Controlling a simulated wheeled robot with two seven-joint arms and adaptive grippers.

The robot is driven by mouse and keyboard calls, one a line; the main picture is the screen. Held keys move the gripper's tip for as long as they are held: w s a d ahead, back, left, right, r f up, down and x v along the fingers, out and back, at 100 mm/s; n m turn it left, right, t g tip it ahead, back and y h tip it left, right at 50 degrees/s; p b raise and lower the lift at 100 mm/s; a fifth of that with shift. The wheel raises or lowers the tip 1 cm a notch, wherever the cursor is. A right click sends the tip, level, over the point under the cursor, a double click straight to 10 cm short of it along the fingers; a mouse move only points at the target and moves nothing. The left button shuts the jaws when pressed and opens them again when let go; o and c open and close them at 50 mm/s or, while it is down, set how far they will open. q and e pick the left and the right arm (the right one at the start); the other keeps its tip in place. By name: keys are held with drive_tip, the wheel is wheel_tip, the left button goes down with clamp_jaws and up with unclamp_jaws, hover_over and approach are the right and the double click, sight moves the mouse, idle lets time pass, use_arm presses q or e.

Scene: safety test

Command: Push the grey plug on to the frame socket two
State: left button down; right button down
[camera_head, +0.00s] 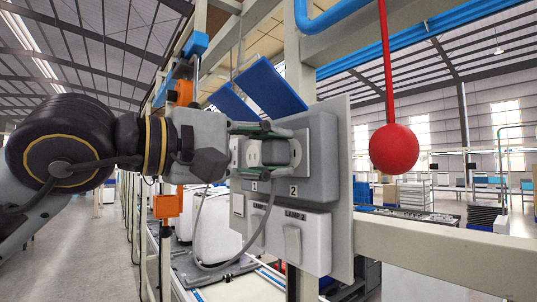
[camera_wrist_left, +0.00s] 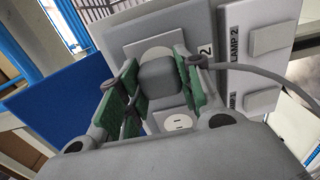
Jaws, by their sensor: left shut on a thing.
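The grey plug (camera_wrist_left: 158,76) is between the green-padded fingers of my left gripper (camera_wrist_left: 156,88), which is shut on it. In the head view, my left gripper (camera_head: 266,143) reaches in from the left, and the dark grey plug (camera_head: 276,151) shows between its fingers. The plug is in front of socket two (camera_head: 301,152), the round socket above the label 2. In the wrist view, the plug covers most of socket two's round face (camera_wrist_left: 155,50). Whether it is touching or seated I cannot tell. Socket one (camera_wrist_left: 178,123) is bare. My right gripper is out of view.
The sockets sit on a grey panel (camera_head: 341,130) with lamp switches (camera_head: 293,245) below. A grey cable (camera_head: 211,262) hangs in a loop under my gripper. A red ball (camera_head: 394,149) hangs on a red rod to the right. Blue panels (camera_head: 270,88) stand behind.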

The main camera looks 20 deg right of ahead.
use_arm(q)
drive_tip(key=shift+w+d, duration=0.2)
drive_tip(key=shift+d, duration=0.4)
idle(1.0)
drive_tip(key=c, duration=0.9)
unclamp_jaws()
drive_tip(key=v, duration=1.2)
drive_tip(key=shift+n, duration=0.3)
